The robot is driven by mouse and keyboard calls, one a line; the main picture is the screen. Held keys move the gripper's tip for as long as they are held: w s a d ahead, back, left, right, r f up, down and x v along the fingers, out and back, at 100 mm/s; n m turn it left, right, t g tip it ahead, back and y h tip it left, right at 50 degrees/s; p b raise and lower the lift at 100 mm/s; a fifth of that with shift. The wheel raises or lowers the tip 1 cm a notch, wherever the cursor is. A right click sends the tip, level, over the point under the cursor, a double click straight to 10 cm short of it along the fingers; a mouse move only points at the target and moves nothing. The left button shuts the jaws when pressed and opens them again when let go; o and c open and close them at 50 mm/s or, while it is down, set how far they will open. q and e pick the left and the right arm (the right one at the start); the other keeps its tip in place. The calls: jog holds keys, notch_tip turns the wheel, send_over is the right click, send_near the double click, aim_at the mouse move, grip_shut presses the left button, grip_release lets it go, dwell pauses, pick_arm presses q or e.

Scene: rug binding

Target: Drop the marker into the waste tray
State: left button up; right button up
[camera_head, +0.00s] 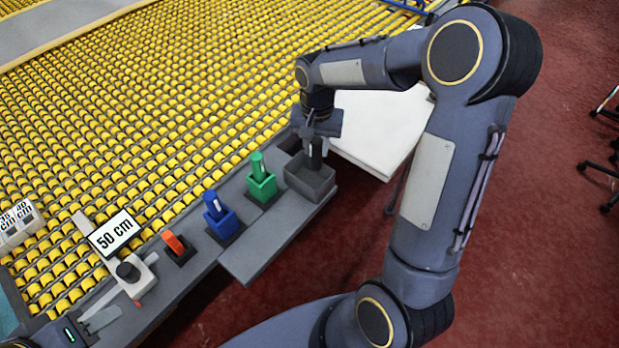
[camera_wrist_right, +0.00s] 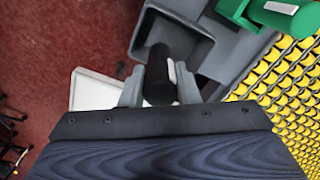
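The black marker (camera_wrist_right: 160,75) is between the two grey fingers of my right gripper (camera_wrist_right: 160,88), which is shut on it. In the head view, the marker (camera_head: 316,152) hangs roughly upright over the grey open-topped waste tray (camera_head: 310,186). The tray also shows beyond the marker in the right wrist view (camera_wrist_right: 198,50). Whether the marker's lower end is below the tray's rim is hard to tell. My left gripper (camera_head: 102,318) is at the lower left of the head view, partly cut off; its finger gap is unclear.
A green holder (camera_head: 262,185), a blue holder (camera_head: 222,222) and an orange piece (camera_head: 174,243) line the grey rail left of the tray. A "50 cm" sign (camera_head: 114,234) and a white block with a black knob (camera_head: 133,276) stand farther left. A white surface (camera_head: 385,125) lies behind the tray.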

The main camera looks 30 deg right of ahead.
jog(key=o, duration=0.5)
notch_tip(320, 180, up, 8)
jog(key=shift+f, duration=0.1)
dwell(0.5)
jog(key=shift+s, duration=0.3)
jog(key=s+a+n+t+y, duration=0.1)
jog(key=s+a+n+t, duration=0.1)
jog(key=s, duration=0.5)
jog(key=s+a+n+t+y, duration=0.1)
jog(key=s+a+n, duration=0.1)
jog(key=s, duration=0.5)
jog(key=s+a+n+t+y, duration=0.1)
jog(key=s+a+t, duration=0.1)
jog(key=s, duration=0.5)
jog(key=shift+s+a+r+n+t+y, duration=0.2)
jog(key=shift+a+r+n+t+y, duration=0.15)
jog(key=shift+a, duration=0.25)
